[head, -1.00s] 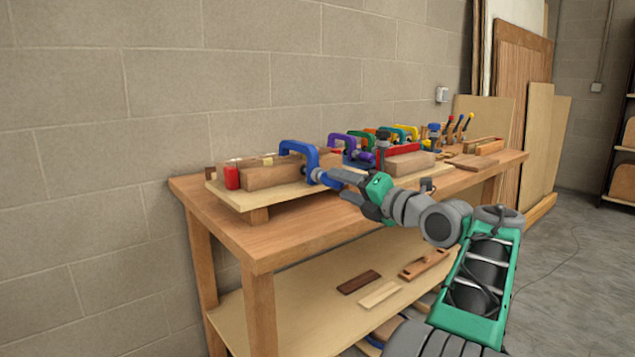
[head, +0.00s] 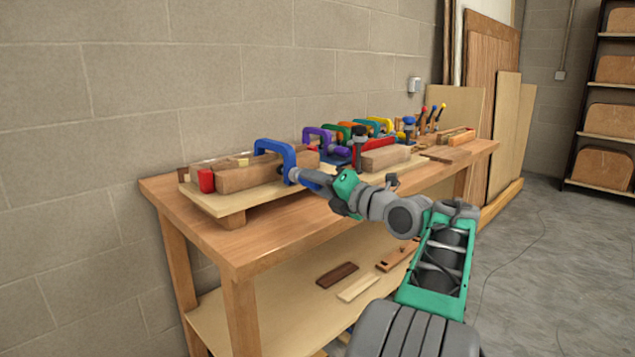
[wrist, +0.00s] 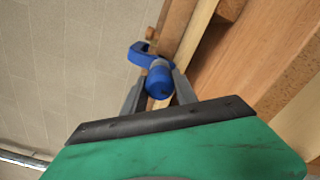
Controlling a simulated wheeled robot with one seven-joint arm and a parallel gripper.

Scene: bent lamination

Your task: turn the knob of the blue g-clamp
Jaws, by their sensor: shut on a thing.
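The blue g-clamp (head: 268,147) spans the wooden lamination form (head: 240,178) on the workbench, its screw end facing me. In the wrist view the clamp's blue frame (wrist: 141,50) lies beyond the round blue knob (wrist: 159,84). My gripper (head: 318,183) reaches the clamp's screw end from the right. In the wrist view my gripper (wrist: 159,92) has a finger on each side of the knob and is shut on it. In the head view the knob is mostly hidden by my gripper.
Purple (head: 318,136), green, orange and yellow clamps stand farther along the bench (head: 215,250). A red-ended block (head: 206,181) lies at the near end. Loose wood strips (head: 337,274) lie on the lower shelf. Open floor (head: 540,270) is at the right.

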